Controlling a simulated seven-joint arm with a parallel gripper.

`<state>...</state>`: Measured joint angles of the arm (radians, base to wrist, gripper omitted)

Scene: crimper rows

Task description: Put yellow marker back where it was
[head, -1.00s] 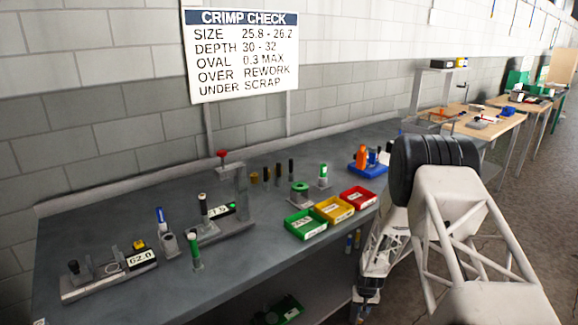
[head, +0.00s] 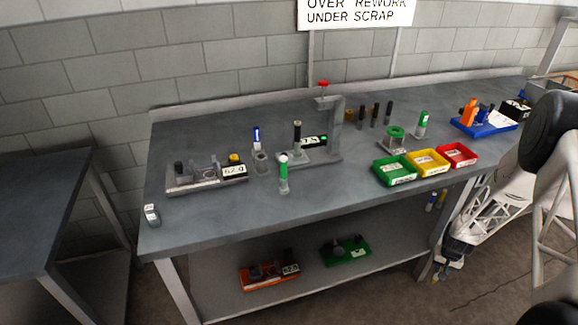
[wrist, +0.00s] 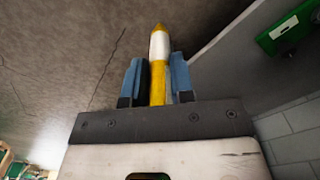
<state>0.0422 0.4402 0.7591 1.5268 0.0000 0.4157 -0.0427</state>
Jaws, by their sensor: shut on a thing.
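The yellow marker (wrist: 157,85), with a white band around its middle, is upright between the two blue-grey fingers of my gripper (wrist: 157,60) in the wrist view. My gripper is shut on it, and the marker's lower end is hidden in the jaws. In the head view my gripper (head: 440,270) hangs low, in front of and below the bench's right part, too small to show the grip clearly. A green marker (head: 284,172) stands upright near the bench's front edge.
The grey bench (head: 330,205) carries green (head: 395,181), yellow (head: 429,171) and red (head: 459,162) trays, a gauge (head: 205,185) and a press stand (head: 335,130). Its lower shelf (head: 225,300) holds orange and green bins. Two slim blue and yellowish things (head: 435,200) show below its front edge.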

